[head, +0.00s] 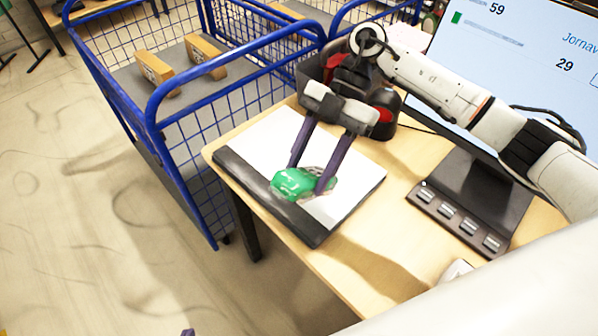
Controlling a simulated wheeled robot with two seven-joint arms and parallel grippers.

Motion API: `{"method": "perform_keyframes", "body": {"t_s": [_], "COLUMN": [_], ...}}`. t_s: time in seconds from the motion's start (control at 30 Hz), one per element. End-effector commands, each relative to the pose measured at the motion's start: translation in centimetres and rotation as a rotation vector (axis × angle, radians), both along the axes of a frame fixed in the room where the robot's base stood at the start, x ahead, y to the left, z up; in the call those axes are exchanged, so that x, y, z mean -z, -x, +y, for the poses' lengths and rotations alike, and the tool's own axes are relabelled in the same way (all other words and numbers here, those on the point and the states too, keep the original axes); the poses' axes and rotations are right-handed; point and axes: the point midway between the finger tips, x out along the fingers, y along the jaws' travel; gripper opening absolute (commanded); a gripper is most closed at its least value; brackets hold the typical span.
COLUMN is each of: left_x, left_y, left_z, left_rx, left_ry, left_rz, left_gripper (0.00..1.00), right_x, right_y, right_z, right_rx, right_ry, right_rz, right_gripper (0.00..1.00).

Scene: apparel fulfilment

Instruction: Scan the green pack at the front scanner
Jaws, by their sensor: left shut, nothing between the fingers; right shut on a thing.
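The green pack (292,184) is held between the purple fingers of my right gripper (309,180), whose arm comes in from the right. The pack is over the front part of a white pad with a black frame (262,140) on the wooden table. I cannot tell whether it touches the pad. A black and red device (388,104), possibly the scanner, stands behind my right gripper and is partly hidden by it. Only a purple tip of my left gripper (188,332) shows at the bottom edge; it is shut and away from the pack.
A blue wire cart (168,92) with cardboard boxes (156,70) stands left of the table (372,265). A large monitor (520,50) is at the back right, above a dark base with several silver keys (458,222). The floor at the left is clear.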

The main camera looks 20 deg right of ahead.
Motion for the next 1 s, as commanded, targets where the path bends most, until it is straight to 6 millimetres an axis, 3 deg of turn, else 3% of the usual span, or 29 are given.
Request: {"method": "perform_keyframes", "body": {"t_s": [0.2,0.3,0.5,0.9,1.0], "left_x": [0.0,1.8,4.2,3.2,1.9], "left_y": [0.0,-0.2,0.0,0.0,0.0], "left_z": [0.0,0.0,0.0,0.0,0.0], "left_rx": [0.0,0.0,0.0,0.001,0.001], "left_ry": [0.0,0.001,0.0,-0.001,-0.001], "left_rz": [0.0,-0.005,0.002,0.0,0.0], "left_gripper": [0.0,0.0,0.0,0.0,0.0], "right_x": [1.2,2.5,3.3,2.6,1.7], "right_y": [-1.7,-2.4,-3.5,-3.3,-2.9], "right_z": [-2.6,-3.8,-5.7,-5.5,-5.1], "right_rx": [0.002,0.001,-0.002,-0.003,-0.004], "right_ry": [0.0,0.001,0.0,0.001,0.002], "right_rz": [-0.001,-0.003,-0.003,-0.002,-0.001], "right_gripper": [0.22,0.22,0.22,0.22,0.22]}}
